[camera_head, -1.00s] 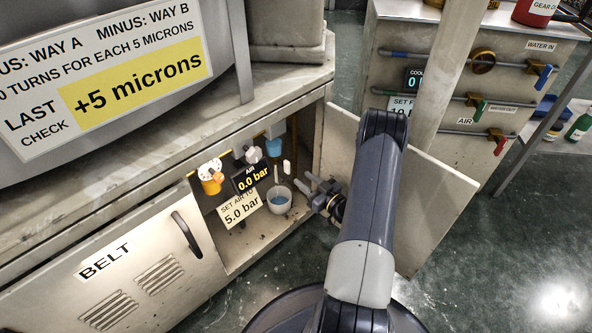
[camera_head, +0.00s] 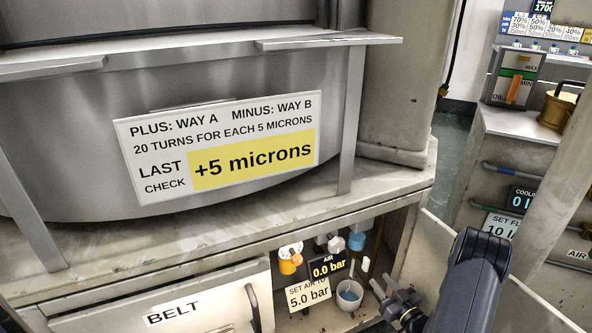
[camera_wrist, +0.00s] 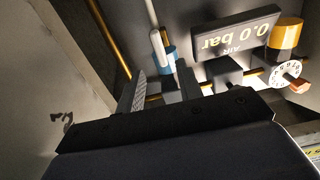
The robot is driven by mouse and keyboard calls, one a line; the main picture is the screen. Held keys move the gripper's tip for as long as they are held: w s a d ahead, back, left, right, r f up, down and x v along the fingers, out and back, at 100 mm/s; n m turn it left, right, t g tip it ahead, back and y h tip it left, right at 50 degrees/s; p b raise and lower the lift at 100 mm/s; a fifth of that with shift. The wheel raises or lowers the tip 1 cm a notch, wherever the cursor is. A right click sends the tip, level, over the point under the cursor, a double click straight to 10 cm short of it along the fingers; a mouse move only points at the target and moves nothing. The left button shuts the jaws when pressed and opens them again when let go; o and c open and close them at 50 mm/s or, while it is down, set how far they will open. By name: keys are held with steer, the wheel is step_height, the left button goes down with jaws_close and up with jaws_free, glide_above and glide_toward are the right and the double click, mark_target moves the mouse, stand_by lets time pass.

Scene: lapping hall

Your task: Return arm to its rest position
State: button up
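My gripper (camera_head: 386,291) is at the opening of the cabinet under the machine, at the lower right of the head view. In the wrist view its two fingers (camera_wrist: 161,78) stand apart with nothing clearly held between them. The air display (camera_head: 327,267) reads 0.0 bar and also shows upside down in the wrist view (camera_wrist: 237,38). An orange regulator with a white dial (camera_head: 288,262) is left of it. My arm reaches in from the lower right.
The open cabinet door (camera_head: 535,306) stands behind and right of my arm. The closed BELT door (camera_head: 165,299) is at left. The machine top's edge (camera_head: 200,257) runs above the opening. A second cabinet with pipes and a brass pot (camera_head: 556,108) is at right.

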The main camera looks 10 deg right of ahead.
mark_target(368, 266)
steer(key=b+x, duration=0.2)
steer(key=x, duration=0.7)
steer(key=shift+a, duration=0.1)
steer(key=shift+r, duration=0.1)
steer(key=shift+n, duration=0.3)
steer(key=shift+s, duration=0.15)
